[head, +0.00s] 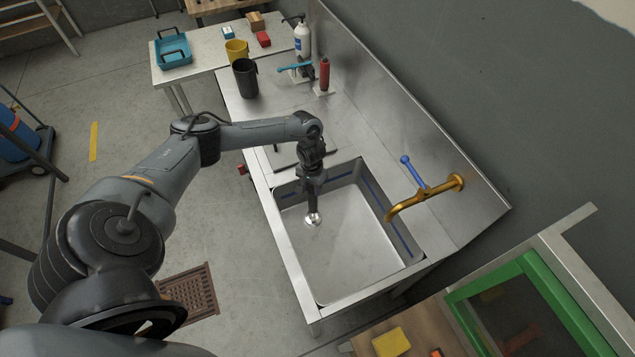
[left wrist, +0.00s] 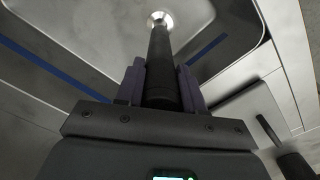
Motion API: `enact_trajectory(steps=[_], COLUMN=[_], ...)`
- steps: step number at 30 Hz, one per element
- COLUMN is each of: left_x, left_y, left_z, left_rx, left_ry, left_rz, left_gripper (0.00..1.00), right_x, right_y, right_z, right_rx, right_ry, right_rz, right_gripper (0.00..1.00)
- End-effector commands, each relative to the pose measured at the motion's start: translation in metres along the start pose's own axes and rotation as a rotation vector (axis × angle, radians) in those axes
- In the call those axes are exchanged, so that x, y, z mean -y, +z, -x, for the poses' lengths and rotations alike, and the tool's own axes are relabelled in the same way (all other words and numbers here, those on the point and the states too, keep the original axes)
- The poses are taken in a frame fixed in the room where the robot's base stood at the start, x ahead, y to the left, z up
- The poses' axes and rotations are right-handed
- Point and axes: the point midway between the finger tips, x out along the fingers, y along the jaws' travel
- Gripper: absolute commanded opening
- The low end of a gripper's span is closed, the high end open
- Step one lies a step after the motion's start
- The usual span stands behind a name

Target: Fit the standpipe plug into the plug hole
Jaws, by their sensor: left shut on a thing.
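The standpipe plug (head: 312,204) is a dark, straight tube, pointing down into the steel sink basin (head: 352,262). My left gripper (head: 313,184) is shut on its upper part, inside the basin's far left area. In the left wrist view the standpipe plug (left wrist: 160,58) runs between the two fingers of my left gripper (left wrist: 160,84) toward a bright round metal fitting (left wrist: 159,19). That fitting also shows at the tube's lower end in the head view (head: 313,220). I cannot tell whether it is the plug hole's rim or the plug's end, or whether they touch. My right gripper is not in view.
A brass tap (head: 424,197) with a blue lever (head: 412,170) reaches over the basin's right side. A black jug (head: 245,78), a yellow jug (head: 237,52) and a red bottle (head: 324,75) stand farther back. A green-framed box (head: 527,262) is at the lower right.

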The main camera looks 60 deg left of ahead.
Motion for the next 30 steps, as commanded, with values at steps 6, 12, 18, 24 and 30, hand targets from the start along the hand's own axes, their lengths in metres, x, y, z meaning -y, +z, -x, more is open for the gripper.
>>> enact_trajectory(steps=[6,12,18,24,30], left_x=[0.000,0.000,0.000,0.000,0.000], left_y=[-0.001,-0.001,-0.001,-0.001,-0.001], left_z=[0.001,0.002,-0.004,-0.022,-0.039], left_rx=[-0.002,-0.001,-0.001,0.000,-0.001], left_ry=[0.000,0.000,0.000,0.000,0.000], left_rz=[0.001,0.003,0.007,0.007,0.007], left_gripper=[0.00,0.00,0.00,0.00,0.00], right_x=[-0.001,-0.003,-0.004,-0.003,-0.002], right_y=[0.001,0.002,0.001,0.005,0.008], right_z=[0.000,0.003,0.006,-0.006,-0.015], right_rx=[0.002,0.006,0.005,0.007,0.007], right_ry=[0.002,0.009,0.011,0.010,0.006], right_rz=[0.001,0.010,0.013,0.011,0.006], right_gripper=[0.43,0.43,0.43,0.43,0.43])
